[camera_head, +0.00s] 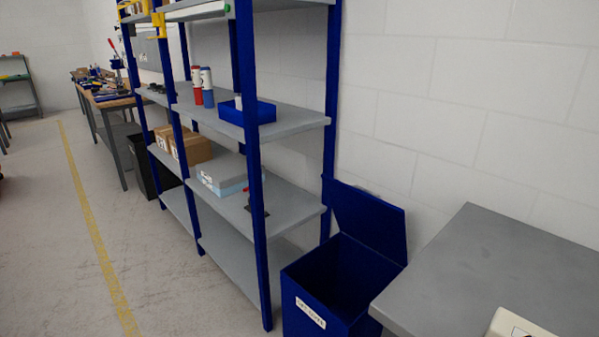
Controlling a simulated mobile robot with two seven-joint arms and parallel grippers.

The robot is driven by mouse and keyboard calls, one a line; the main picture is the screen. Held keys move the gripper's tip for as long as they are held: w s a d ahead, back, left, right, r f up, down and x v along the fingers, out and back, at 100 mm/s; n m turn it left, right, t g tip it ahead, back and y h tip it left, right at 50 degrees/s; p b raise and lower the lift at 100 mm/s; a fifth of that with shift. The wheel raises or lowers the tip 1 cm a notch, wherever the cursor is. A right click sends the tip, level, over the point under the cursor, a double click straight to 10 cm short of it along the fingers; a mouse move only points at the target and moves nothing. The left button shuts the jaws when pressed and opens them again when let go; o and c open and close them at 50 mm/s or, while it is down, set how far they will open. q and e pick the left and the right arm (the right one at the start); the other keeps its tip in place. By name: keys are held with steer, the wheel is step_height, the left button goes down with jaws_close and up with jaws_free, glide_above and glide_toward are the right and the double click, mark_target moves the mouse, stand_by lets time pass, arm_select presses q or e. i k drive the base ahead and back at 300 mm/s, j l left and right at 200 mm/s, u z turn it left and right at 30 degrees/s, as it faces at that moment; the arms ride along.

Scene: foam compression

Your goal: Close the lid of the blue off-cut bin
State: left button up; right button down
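The blue off-cut bin (333,279) stands on the floor at the lower right, between the shelf rack and a grey table. It has a white label with dark lettering on its front. Its lid (370,217) is open and stands up at the back of the bin, near the white wall. The bin's inside looks dark and its contents cannot be made out. Neither of my grippers is in view.
A blue-framed rack with grey shelves (290,119) stands left of the bin, holding bottles, a blue tray (262,112) and boxes. A grey table (490,265) stands close on the bin's right. The floor (170,275) in front of the rack is clear.

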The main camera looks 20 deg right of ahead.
mark_target(379, 225)
steer(key=i+u, duration=0.3)
steer(key=i, duration=1.15)
steer(key=i+l+z, duration=0.1)
steer(key=i+z, duration=0.15)
steer(key=z, duration=0.15)
steer(key=i+z, duration=0.25)
steer(key=z, duration=0.15)
steer(key=i+j+z, duration=0.1)
steer(key=i+z, duration=0.15)
steer(key=z, duration=0.2)
steer(key=i+j+z, duration=0.15)
steer(key=z, duration=0.25)
steer(key=i, duration=0.05)
